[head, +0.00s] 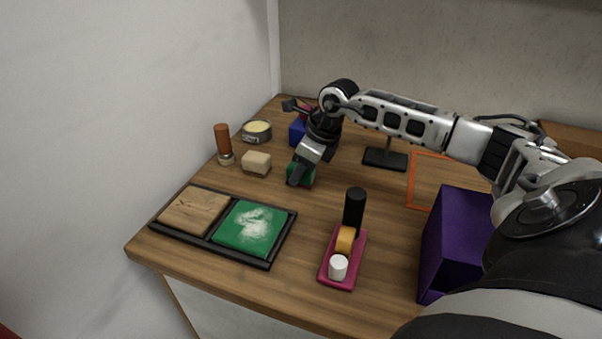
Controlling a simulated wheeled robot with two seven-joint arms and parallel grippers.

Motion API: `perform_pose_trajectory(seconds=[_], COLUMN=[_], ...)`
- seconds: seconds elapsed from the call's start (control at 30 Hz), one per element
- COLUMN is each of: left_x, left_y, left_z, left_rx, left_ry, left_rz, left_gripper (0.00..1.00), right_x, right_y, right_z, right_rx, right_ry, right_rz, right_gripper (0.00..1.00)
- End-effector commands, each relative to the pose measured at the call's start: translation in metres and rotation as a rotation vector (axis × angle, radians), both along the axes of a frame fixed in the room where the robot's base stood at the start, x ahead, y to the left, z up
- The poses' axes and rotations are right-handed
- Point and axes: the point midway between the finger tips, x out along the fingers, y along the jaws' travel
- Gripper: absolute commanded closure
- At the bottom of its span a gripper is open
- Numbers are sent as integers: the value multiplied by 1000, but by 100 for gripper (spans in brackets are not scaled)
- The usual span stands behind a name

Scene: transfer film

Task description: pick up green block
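The green block (308,179) sits on the wooden table near its middle and is partly hidden by my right gripper (296,176). My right arm comes in from the right, and its gripper points down at the block, with the fingers in front of or against it. Green shows mainly to the right of the fingers. I cannot tell whether the fingers are closed on the block. My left gripper is not in view.
Near the gripper are a beige block (256,163), a blue block (297,131) and a round tin (257,132). A black tray (271,262) with brown and green pads lies front left. A magenta tray (341,284) and purple box (446,243) stand front right.

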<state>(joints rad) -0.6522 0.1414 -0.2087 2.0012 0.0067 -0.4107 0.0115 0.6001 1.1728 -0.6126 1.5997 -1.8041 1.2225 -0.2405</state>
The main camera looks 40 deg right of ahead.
Motion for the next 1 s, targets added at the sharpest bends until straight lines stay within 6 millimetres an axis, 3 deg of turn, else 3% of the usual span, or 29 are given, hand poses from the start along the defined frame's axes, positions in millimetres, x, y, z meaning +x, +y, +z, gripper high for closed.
perform_pose_trajectory(seconds=[0.33,0.53,0.83,1.0], left_x=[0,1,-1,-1], left_y=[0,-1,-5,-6], left_z=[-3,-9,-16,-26], left_rx=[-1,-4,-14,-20], left_ry=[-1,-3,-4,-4], left_rz=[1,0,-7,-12], left_gripper=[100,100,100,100], right_x=[1,0,-54,-83], right_y=[0,-1,1,1], right_z=[7,34,92,101], right_rx=[-1,-2,-9,-9], right_ry=[-3,-7,-2,1], right_rz=[0,-1,0,-2], right_gripper=[87,87,87,87])
